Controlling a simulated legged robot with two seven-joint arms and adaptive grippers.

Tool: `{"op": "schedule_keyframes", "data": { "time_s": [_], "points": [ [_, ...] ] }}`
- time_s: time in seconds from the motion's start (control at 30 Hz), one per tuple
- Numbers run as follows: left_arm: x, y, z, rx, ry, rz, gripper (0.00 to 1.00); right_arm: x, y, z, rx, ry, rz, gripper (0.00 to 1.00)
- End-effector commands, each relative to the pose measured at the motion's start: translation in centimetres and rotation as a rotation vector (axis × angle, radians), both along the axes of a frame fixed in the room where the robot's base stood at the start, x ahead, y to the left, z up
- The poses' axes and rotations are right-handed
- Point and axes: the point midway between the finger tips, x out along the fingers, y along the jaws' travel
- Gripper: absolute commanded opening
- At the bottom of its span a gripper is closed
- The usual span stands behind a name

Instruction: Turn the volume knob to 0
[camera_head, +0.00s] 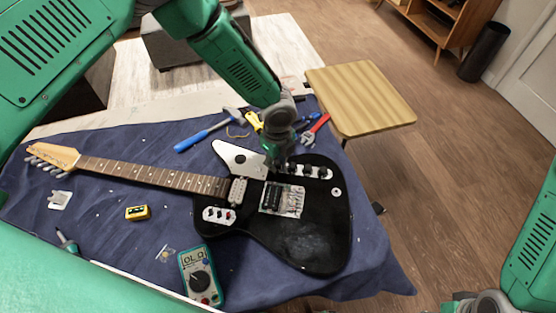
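A black electric guitar (312,238) lies on a blue cloth with its neck to the left. A light control plate (322,172) with several dark knobs (308,169) sits at the body's upper edge. I cannot tell which knob is the volume knob or read its setting. My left gripper (278,162) reaches down from above to the left end of this plate. Its fingers are dark and small against the guitar, so contact and opening are unclear. My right arm is at the lower right, with only part of its grey end (482,302) showing, away from the guitar.
A multimeter (200,278), a yellow box (137,212) and small parts lie on the blue cloth (110,235). A hammer (200,135), screwdrivers and red-handled pliers (316,128) lie behind the guitar. A wooden stool (362,95) stands behind right.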

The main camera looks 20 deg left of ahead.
Motion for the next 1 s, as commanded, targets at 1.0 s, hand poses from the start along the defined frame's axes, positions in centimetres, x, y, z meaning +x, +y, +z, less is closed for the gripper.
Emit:
{"op": "schedule_keyframes", "data": {
  "time_s": [1.0],
  "points": [
    [0.4,0.0,0.1,0.001,-0.010,0.518,0.00,0.0,0.0,-1.5,0.000,0.000,0.000,0.40]
  ]
}}
